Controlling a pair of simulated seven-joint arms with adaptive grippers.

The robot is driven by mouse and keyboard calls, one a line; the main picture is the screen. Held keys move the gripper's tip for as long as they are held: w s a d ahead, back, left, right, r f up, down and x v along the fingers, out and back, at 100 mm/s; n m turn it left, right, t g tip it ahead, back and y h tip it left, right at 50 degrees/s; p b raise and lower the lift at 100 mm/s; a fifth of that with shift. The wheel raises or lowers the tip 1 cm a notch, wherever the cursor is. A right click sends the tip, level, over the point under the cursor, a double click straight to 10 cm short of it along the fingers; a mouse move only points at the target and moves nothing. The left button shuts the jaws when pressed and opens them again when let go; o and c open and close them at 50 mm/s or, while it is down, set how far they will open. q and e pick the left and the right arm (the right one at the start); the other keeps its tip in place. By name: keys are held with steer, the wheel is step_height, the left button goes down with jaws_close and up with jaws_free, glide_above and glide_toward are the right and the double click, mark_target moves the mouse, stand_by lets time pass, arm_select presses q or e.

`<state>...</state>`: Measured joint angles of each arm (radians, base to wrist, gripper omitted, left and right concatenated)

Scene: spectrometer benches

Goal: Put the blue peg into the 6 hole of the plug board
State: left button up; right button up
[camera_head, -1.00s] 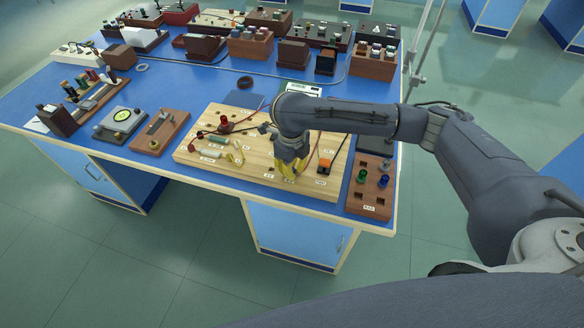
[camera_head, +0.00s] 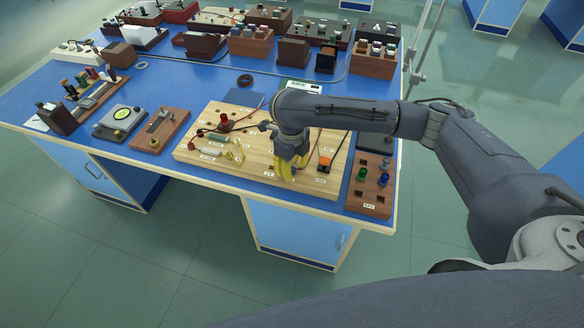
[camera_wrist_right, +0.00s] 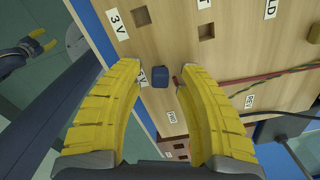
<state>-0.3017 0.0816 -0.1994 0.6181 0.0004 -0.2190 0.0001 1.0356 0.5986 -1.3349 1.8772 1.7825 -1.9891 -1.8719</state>
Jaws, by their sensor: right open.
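The plug board (camera_head: 225,172) is a pale wooden board on the blue bench. My right gripper (camera_head: 285,178) is low over its front part. In the right wrist view, my right gripper (camera_wrist_right: 158,80) is open, its yellow fingers on either side of a square-topped blue peg (camera_wrist_right: 160,77) and apart from it. The peg stands at the board beside a partly hidden label; its lower part is hidden. A 3 V label (camera_wrist_right: 117,25) and an empty square hole (camera_wrist_right: 141,17) lie farther along. Another gripper (camera_wrist_right: 44,42), seemingly my left, shows at the far left.
A brown rack (camera_head: 362,205) right of the board holds a green peg (camera_head: 362,174) and another blue peg (camera_head: 383,180). Red, green and black wires (camera_wrist_right: 265,85) cross the board beside my right finger. An orange part (camera_head: 325,164) stands on the board right of my gripper.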

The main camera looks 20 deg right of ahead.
step_height(320, 180, up, 12)
steer(key=shift+f, duration=0.2)
stand_by(0.4)
